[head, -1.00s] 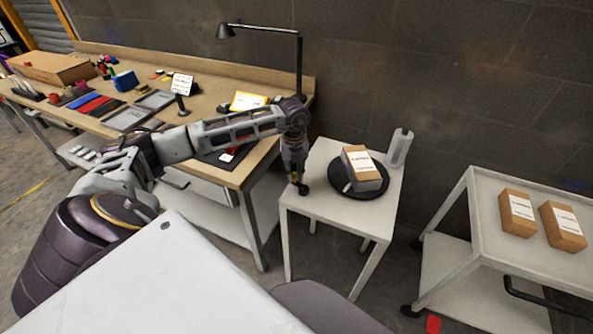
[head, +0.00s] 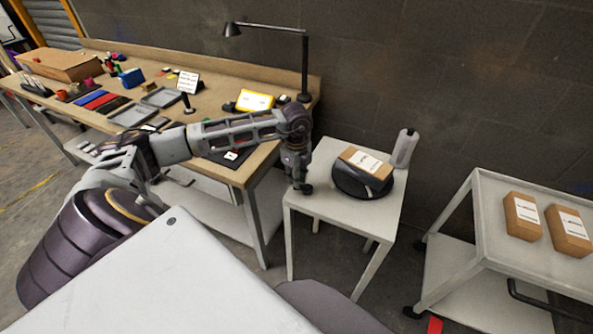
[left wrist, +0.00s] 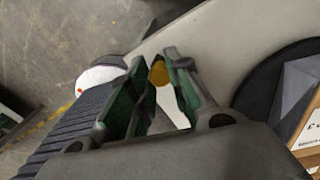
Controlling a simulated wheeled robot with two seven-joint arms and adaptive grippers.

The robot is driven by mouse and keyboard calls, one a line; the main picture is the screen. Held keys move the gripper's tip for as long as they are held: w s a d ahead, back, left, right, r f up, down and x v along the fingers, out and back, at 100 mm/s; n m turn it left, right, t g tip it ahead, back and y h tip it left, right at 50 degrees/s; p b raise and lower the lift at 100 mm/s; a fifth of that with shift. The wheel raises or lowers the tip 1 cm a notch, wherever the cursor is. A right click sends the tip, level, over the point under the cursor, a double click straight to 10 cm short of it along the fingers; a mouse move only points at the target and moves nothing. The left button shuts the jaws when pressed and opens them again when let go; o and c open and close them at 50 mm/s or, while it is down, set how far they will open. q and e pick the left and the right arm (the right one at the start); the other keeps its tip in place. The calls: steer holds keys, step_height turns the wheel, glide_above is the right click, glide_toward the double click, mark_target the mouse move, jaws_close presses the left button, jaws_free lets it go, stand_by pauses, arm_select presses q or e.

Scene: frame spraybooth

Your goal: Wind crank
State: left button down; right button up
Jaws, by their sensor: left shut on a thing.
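My left gripper (head: 301,184) is at the left corner of the small white table (head: 330,208), pointing down. In the left wrist view its green-padded fingers (left wrist: 157,90) are shut on a yellow knob (left wrist: 158,72), which looks like the crank's handle. The rest of the crank is mostly hidden by the gripper; a small dark round part shows at the fingertips in the head view. My right gripper is not in view.
A white bottle-like cylinder (head: 404,148) stands at the table's back right corner. A workbench with a lamp (head: 303,60) and trays is on the left. A white cart (head: 490,225) with two brown boxes (head: 522,215) is on the right. A dark wall closes the back.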

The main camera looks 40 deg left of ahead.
arm_select(q)
steer(key=shift+s+n, duration=0.1)
steer(key=shift+n, duration=0.2)
steer(key=shift+s+d+n, duration=0.1)
steer(key=shift+d+n, duration=0.05)
steer(key=shift+n, duration=0.25)
steer(key=shift+d, duration=0.1)
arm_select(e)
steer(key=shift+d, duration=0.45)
arm_select(q)
steer(key=c, duration=1.3)
jaws_free()
steer(key=shift+r, duration=0.7)
step_height(320, 180, up, 11)
steer(key=shift+f, duration=0.2)
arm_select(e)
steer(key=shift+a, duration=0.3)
